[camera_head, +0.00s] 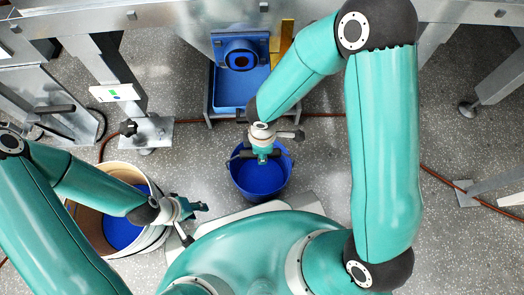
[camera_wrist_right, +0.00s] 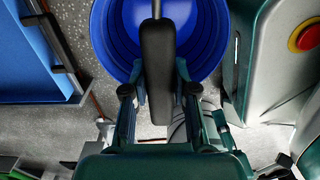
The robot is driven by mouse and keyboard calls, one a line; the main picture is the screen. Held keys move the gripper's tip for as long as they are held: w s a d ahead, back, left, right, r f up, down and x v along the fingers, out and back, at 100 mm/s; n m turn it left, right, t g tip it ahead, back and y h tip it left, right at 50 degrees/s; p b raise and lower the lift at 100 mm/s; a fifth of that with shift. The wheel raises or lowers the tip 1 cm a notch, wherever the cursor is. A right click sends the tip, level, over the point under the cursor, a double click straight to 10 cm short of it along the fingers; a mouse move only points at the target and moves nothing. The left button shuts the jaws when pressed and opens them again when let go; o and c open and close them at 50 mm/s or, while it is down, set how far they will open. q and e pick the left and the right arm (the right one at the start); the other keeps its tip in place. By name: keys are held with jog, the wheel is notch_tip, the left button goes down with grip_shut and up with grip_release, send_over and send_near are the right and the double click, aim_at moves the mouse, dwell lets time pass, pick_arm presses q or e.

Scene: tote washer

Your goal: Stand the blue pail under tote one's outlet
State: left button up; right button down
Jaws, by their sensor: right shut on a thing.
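The blue pail (camera_head: 262,183) is in front of my base in the head view, upright, open and seemingly empty. My right gripper (camera_head: 262,154) is above its mouth, shut on the black grip of its handle. In the right wrist view the grip (camera_wrist_right: 157,65) stands between the fingers (camera_wrist_right: 158,100), with the pail (camera_wrist_right: 105,40) beyond. I cannot tell whether the pail touches the floor. The outlet (camera_head: 240,58), a blue flange with a dark round opening, is behind the pail. My left gripper (camera_head: 199,208) is away to the left of the pail; its jaw opening is unclear.
A blue tray (camera_head: 228,92) in a metal stand lies below the outlet, between it and the pail. A beige tub (camera_head: 90,222) with a blue inside is at left, beside my left gripper. Metal legs and a reddish-brown hose (camera_head: 325,115) cross the speckled floor. Bare floor (camera_head: 310,165) lies right of the pail.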

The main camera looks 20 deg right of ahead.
grip_release()
dwell(0.6)
jog(key=shift+r, duration=0.15)
dwell(0.4)
jog(key=shift+r+p, duration=3.85)
jog(key=shift+r, duration=0.55)
jog(key=shift+f, duration=0.1)
